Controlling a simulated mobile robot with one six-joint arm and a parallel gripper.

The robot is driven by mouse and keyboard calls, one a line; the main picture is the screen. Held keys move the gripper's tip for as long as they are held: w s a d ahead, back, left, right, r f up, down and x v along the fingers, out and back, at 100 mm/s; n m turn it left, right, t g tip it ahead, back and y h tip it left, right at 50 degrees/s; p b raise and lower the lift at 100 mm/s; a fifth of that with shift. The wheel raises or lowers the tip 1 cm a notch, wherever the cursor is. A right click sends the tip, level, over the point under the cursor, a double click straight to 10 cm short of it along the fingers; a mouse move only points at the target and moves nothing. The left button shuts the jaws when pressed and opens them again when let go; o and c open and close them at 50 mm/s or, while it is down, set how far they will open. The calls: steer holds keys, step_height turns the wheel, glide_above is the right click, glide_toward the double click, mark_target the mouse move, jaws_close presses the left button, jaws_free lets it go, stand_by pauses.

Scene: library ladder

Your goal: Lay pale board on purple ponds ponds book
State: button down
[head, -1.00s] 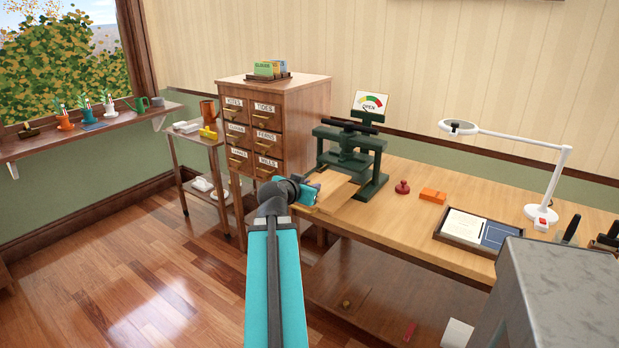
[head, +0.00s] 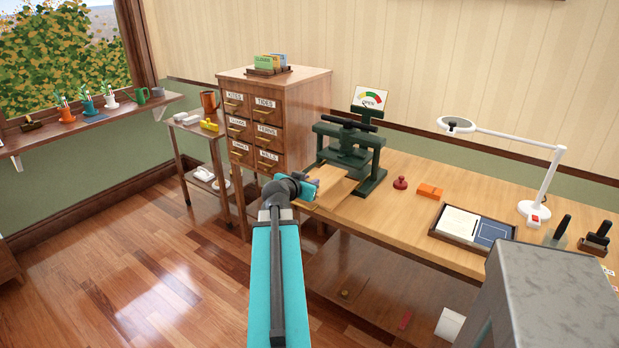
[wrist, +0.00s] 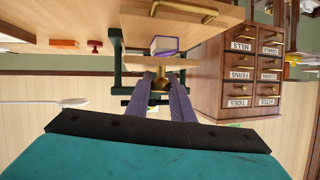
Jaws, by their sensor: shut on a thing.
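My gripper (wrist: 165,86) is shut on the brass knob (wrist: 160,77) of the pale board (wrist: 174,62). The wrist view is upside down; in it the board appears flat, just above the purple-edged book (wrist: 165,46). I cannot tell whether board and book touch. The book lies on wood in front of the green press (wrist: 119,62). In the head view, my gripper (head: 314,188) is at the left front of the press (head: 348,150), beside a pale wooden surface (head: 336,188). The book is not clear there.
A drawer cabinet (head: 272,120) stands left of the press. On the bench (head: 400,215) to the right are a red stamp (head: 400,182), an orange block (head: 429,191), a tray (head: 450,240) and a white lamp (head: 535,211). A brass handle (wrist: 183,10) is near the book.

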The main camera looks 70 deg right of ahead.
steer(key=shift+w+d+f+p, duration=0.15)
steer(key=shift+w+d, duration=0.25)
steer(key=shift+d, duration=0.7)
steer(key=shift+w+d+f+p, duration=0.1)
steer(key=shift+w+d+p, duration=0.25)
steer(key=shift+d, duration=0.7)
steer(key=shift+w+d+f+p, duration=0.15)
steer(key=shift+w+d, duration=0.3)
steer(key=shift+d, duration=0.65)
steer(key=shift+d+r, duration=0.1)
steer(key=shift+w+d, duration=0.1)
steer(key=shift+d, duration=0.3)
steer(key=shift+a+f+p, duration=0.1)
steer(key=shift+f+p, duration=0.45)
steer(key=shift+f, duration=1.25)
steer(key=c, duration=1.5)
jaws_free()
steer(key=shift+c, duration=0.2)
steer(key=shift+a, duration=0.1)
steer(key=b+v, duration=0.2)
steer(key=v, duration=1)
